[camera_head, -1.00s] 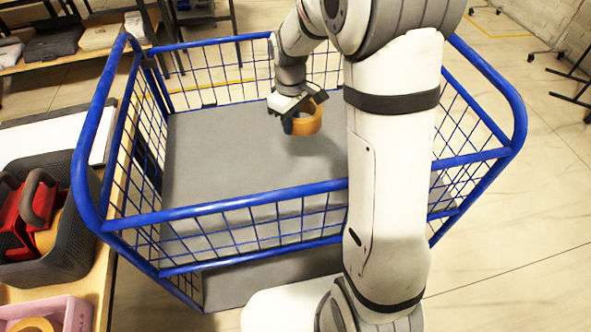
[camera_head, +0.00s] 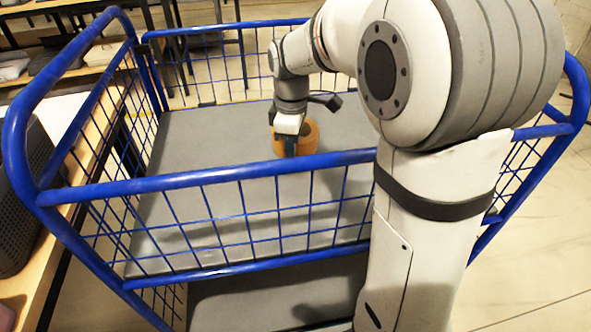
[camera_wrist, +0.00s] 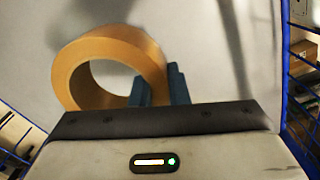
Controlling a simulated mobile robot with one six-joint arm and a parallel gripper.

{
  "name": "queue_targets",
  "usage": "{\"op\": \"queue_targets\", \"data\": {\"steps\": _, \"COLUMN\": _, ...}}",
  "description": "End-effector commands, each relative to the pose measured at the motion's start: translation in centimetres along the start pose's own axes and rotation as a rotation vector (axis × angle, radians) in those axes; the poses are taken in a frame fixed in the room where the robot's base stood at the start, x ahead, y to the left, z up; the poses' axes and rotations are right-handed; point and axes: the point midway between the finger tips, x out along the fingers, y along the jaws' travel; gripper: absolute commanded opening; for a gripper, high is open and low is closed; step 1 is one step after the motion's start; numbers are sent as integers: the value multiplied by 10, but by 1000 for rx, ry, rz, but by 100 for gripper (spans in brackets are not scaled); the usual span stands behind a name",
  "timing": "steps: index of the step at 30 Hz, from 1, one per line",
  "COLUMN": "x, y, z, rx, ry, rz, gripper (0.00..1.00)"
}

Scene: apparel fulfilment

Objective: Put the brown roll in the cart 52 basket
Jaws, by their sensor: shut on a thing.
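The brown roll (camera_head: 312,138) is a ring of brown tape. My gripper (camera_head: 291,146) is shut on one side of its ring wall and holds it inside the blue wire cart basket (camera_head: 225,167), over the grey floor panel. In the wrist view the roll (camera_wrist: 108,50) shows with its open hole toward the camera, and the blue fingers of my gripper (camera_wrist: 158,88) pinch its right lower wall. I cannot tell whether the roll touches the grey panel. No cart number is readable.
The grey panel (camera_head: 215,130) around the roll is bare. The basket's blue front rail stands between the camera and the roll. A table with a dark grey bin (camera_head: 15,215) is at the left, and shelving (camera_head: 90,60) stands behind.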

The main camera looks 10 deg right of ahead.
Motion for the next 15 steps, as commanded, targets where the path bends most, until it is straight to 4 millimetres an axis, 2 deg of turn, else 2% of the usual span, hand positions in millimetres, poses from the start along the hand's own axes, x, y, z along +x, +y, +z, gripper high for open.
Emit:
{"op": "queue_targets", "data": {"steps": 1, "x": 14, "y": 0, "z": 0, "rx": 1, "ry": -1, "rz": -2, "gripper": 0}}
{"op": "queue_targets", "data": {"steps": 3, "x": 25, "y": 0, "z": 0, "rx": 1, "ry": -1, "rz": -2, "gripper": 0}}
{"op": "queue_targets", "data": {"steps": 8, "x": 39, "y": 0, "z": 0, "rx": 2, "ry": 0, "rz": -1, "gripper": 0}}
{"op": "queue_targets", "data": {"steps": 15, "x": 78, "y": 0, "z": 1, "rx": 3, "ry": -1, "rz": -1, "gripper": 0}}
